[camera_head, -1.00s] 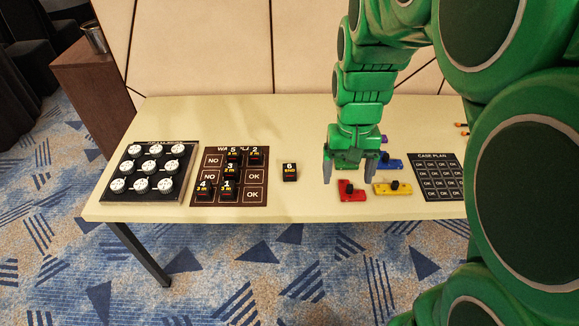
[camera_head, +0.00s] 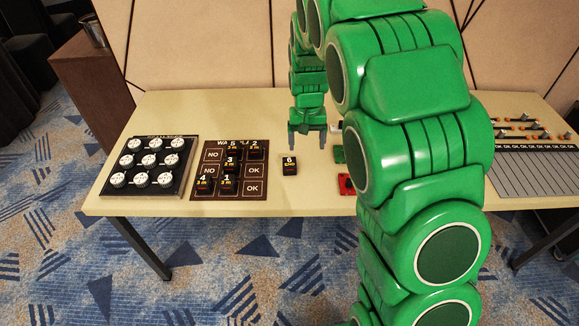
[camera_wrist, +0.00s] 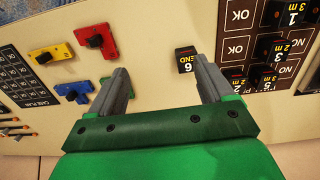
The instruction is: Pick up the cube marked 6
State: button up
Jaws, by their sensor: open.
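My gripper (camera_head: 308,143) is open and empty above the table, behind and slightly right of the cube. In the wrist view its two grey fingers (camera_wrist: 163,82) are spread wide, with bare table between them.
The brown NO/OK board (camera_head: 232,190) bears several numbered black cubes. A black panel of white knobs (camera_head: 148,168) lies further left. A red block (camera_head: 346,184) lies right of the cube. In the wrist view, yellow (camera_wrist: 51,53) and blue (camera_wrist: 74,92) blocks lie left of my fingers.

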send_over(290, 161)
jog(key=f, duration=0.9)
jog(key=shift+s+a, duration=0.2)
jog(key=shift+s, duration=0.05)
jog(key=shift+w+d+f, duration=0.1)
jog(key=shift+w+f, duration=0.05)
jog(key=shift+f, duration=3.65)
jog(key=c, duration=1.1)
jog(key=shift+o, duration=0.2)
jog(key=shift+r, duration=0.1)
